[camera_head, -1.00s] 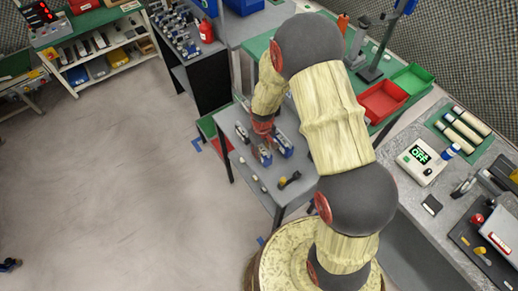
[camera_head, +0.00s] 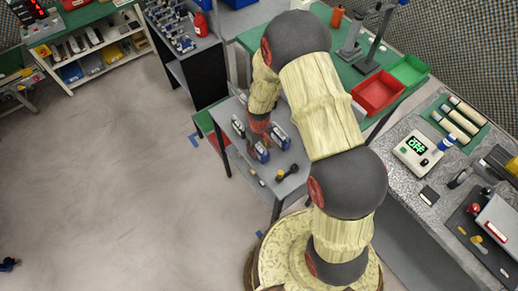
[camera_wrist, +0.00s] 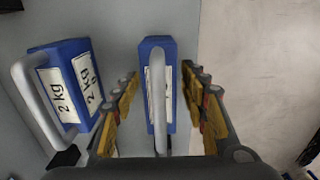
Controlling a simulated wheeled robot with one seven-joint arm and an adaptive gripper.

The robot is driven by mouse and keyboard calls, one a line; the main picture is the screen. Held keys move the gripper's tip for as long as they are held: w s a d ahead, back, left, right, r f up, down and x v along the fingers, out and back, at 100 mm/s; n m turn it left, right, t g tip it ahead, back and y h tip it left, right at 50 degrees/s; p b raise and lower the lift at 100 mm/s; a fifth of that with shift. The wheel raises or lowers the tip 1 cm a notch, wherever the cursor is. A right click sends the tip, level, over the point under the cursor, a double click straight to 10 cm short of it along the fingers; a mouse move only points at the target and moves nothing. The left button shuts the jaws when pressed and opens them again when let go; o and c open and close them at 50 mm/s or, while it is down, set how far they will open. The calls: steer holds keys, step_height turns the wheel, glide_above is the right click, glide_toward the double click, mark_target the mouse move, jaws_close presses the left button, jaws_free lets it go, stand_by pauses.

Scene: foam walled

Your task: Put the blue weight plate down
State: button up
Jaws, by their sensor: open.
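A blue weight plate (camera_wrist: 158,84) with a grey handle and a white label stands on a grey table, between the spread fingers of my gripper (camera_wrist: 160,76). Gaps show on both sides of it, so the fingers look clear of it. In the head view this blue plate (camera_head: 262,153) sits just below my gripper (camera_head: 258,134), near the table's left edge. A second blue weight (camera_wrist: 67,85), labelled 2 kg, stands to the left in the wrist view; in the head view it appears to be the blue block (camera_head: 281,139) to the right. My gripper is open.
Bare floor (camera_head: 110,180) lies left of the table. A green bench with a red bin (camera_head: 378,92) stands behind.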

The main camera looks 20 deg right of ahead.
step_height(320, 180, up, 12)
steer(key=shift+p, duration=0.4)
steer(key=s+r+m+t, duration=0.1)
steer(key=s+r, duration=0.2)
steer(key=r, duration=0.7)
steer(key=s+r+m+t, duration=0.1)
steer(key=s+r+t, duration=0.1)
steer(key=r, duration=0.9)
steer(key=s+d+r+m+t, duration=0.1)
steer(key=s+r+t, duration=0.1)
steer(key=s+r, duration=1)
steer(key=s, duration=0.4)
steer(key=shift+r+m+t, duration=0.2)
steer(key=shift+m+t, duration=0.1)
steer(key=shift+d, duration=0.1)
